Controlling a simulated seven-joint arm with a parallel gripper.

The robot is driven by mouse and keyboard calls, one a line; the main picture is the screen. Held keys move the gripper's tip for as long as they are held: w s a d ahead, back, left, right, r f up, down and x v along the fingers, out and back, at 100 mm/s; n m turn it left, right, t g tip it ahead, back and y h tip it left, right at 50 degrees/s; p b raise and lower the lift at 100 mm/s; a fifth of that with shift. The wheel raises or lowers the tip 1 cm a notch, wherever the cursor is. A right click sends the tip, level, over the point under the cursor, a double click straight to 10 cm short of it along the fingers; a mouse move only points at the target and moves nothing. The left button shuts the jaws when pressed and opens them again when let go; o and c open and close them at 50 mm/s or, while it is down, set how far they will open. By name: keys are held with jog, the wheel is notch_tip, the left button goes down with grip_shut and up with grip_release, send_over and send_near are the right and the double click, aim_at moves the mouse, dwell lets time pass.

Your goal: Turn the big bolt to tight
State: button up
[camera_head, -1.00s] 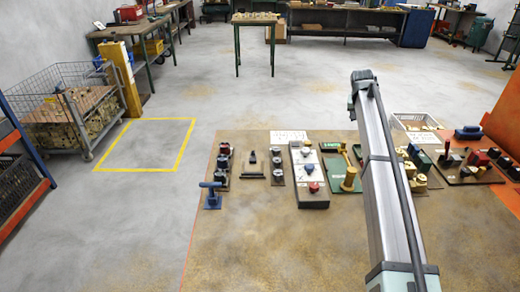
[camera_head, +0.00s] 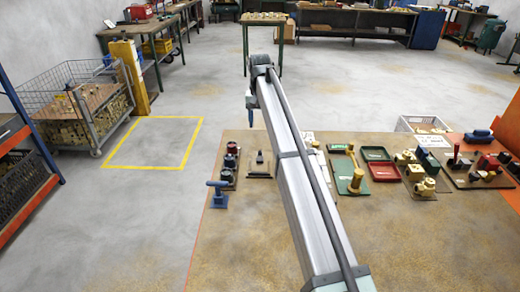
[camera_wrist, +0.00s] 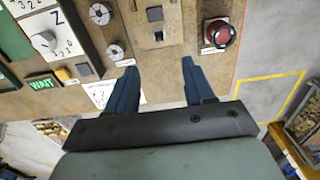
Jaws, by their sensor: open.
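My gripper (camera_wrist: 160,66) is open and empty in the wrist view, its two blue fingers apart over the brown board (camera_wrist: 180,85). In the head view my gripper (camera_head: 250,108) shows only as a small blue part hanging under the arm's end. No part is plainly marked as the big bolt. Two round grey fittings (camera_wrist: 116,52) lie beyond and left of the fingers in the wrist view, the upper one (camera_wrist: 100,13) near the top edge. A small dark block (camera_wrist: 155,14) and a plate with a slot (camera_wrist: 158,36) lie beyond the fingertips, apart from them.
A red round knob (camera_wrist: 218,33) stands right of the fingers. In the head view a blue T-handle (camera_head: 218,193) stands at the table's left edge. The table's front (camera_head: 235,250) is clear.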

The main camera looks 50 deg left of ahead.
aim_at(260, 153)
notch_tip(260, 153, down, 13)
jog(key=shift+r, duration=0.1)
dwell(0.4)
grip_shut()
dwell(0.4)
